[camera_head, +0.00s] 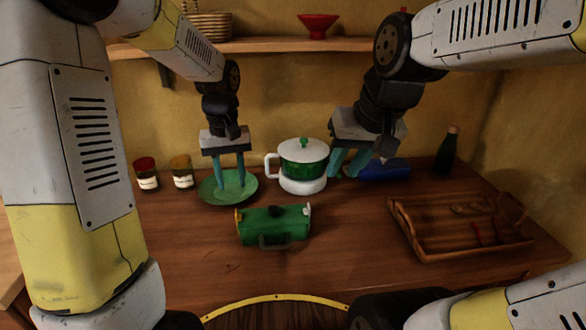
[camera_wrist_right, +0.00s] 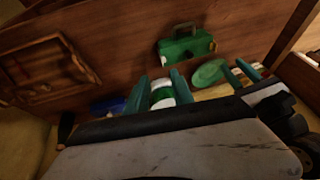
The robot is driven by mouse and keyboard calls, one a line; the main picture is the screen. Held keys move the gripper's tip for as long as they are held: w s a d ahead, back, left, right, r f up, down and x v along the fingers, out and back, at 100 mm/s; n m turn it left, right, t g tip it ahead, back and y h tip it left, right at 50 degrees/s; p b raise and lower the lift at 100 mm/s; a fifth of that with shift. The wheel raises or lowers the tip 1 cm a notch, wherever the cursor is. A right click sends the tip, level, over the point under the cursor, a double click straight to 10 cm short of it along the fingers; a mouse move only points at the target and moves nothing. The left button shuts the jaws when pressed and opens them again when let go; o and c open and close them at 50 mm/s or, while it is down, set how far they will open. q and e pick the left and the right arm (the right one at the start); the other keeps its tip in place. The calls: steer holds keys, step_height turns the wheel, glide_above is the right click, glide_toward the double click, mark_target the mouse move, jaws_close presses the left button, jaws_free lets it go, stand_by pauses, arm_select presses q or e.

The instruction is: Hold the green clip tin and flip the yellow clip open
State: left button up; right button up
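The green clip tin (camera_head: 273,227) lies on the wooden counter near the middle, with a dark knob on top and a handle at its front. The yellow clip (camera_head: 238,216) is at its left end; a pale clip (camera_head: 308,209) is at its right end. The tin also shows in the right wrist view (camera_wrist_right: 187,48). My left gripper (camera_head: 232,188) is open and empty, pointing down over the green plate, behind and left of the tin. My right gripper (camera_head: 342,176) is open and empty, behind and right of the tin, beside the pot.
The green plate (camera_head: 212,197) lies behind the tin. A green and white pot (camera_head: 303,172) stands between my grippers. A blue object (camera_head: 384,171) and dark bottle (camera_head: 447,150) are at back right. A wooden tray (camera_head: 440,250) is at right, two jars (camera_head: 182,178) at left. Counter before the tin is clear.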

steer(key=w+a+f+g, duration=0.1)
steer(key=w+f, duration=0.3)
steer(key=w+a+f+g+h, duration=0.1)
steer(key=w+f+g, duration=0.1)
steer(key=w+f, duration=0.2)
steer(key=w+a+f+g, duration=0.1)
steer(key=w+a+f, duration=0.1)
steer(key=w+f, duration=0.3)
steer(key=shift+w+g+h, duration=0.4)
steer(key=shift+w, duration=0.2)
step_height(320, 180, down, 7)
steer(key=shift+f, duration=0.2)
steer(key=shift+c, duration=0.2)
jaws_close()
stand_by(0.4)
